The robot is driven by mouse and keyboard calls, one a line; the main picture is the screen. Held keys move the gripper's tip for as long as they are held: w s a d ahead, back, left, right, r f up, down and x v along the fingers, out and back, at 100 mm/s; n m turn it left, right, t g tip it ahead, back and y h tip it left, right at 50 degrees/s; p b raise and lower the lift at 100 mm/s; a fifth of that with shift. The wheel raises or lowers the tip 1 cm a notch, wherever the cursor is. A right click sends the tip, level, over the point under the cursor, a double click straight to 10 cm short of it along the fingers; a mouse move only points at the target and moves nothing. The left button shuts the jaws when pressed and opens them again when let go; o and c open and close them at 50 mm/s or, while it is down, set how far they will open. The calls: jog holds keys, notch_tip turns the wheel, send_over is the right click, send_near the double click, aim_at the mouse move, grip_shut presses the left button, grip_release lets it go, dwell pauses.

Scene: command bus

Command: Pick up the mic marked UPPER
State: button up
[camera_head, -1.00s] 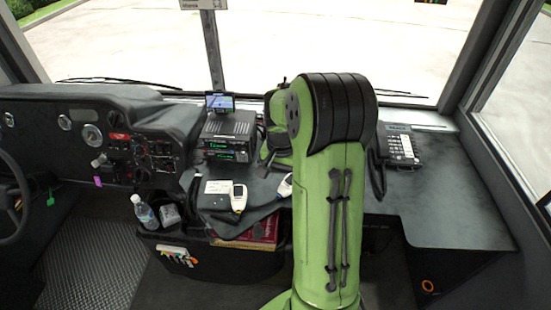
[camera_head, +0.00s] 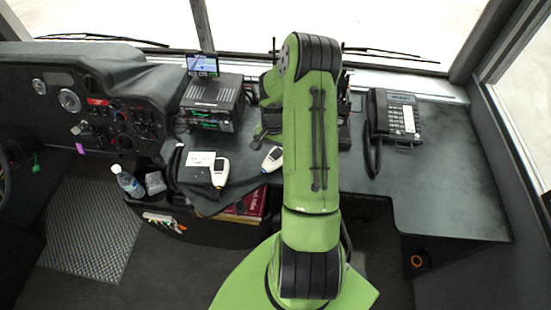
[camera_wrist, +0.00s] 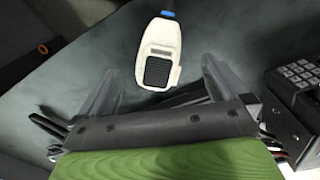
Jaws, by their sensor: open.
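Two white handheld mics lie on the dash shelf in the head view: one on the left (camera_head: 219,172) and one (camera_head: 272,159) just left of my arm. No UPPER marking can be read on either. The wrist view shows one white mic (camera_wrist: 158,55) with a dark ribbed patch and a blue cord end; I cannot tell which of the two it is. My gripper (camera_wrist: 158,70) is open and empty, its fingers framing the mic's lower end in the picture. Contact is not visible. In the head view my arm hides the gripper.
Stacked radios (camera_head: 211,101) with a small screen (camera_head: 202,64) stand behind the mics. A desk phone (camera_head: 394,116) sits to the right; a keypad (camera_wrist: 298,74) shows at the wrist view's right edge. A bottle (camera_head: 129,182) stands at left. The right desk surface (camera_head: 445,190) is clear.

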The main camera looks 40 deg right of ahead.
aim_at(274, 158)
jog(key=f, duration=0.4)
jog(key=shift+s+a+f, duration=0.2)
jog(key=shift+s+f, duration=0.05)
jog(key=shift+d+f, duration=0.1)
jog(key=shift+f, duration=0.35)
jog(key=shift+r, duration=0.1)
jog(key=shift+c, duration=0.6)
jog(key=c, duration=1.1)
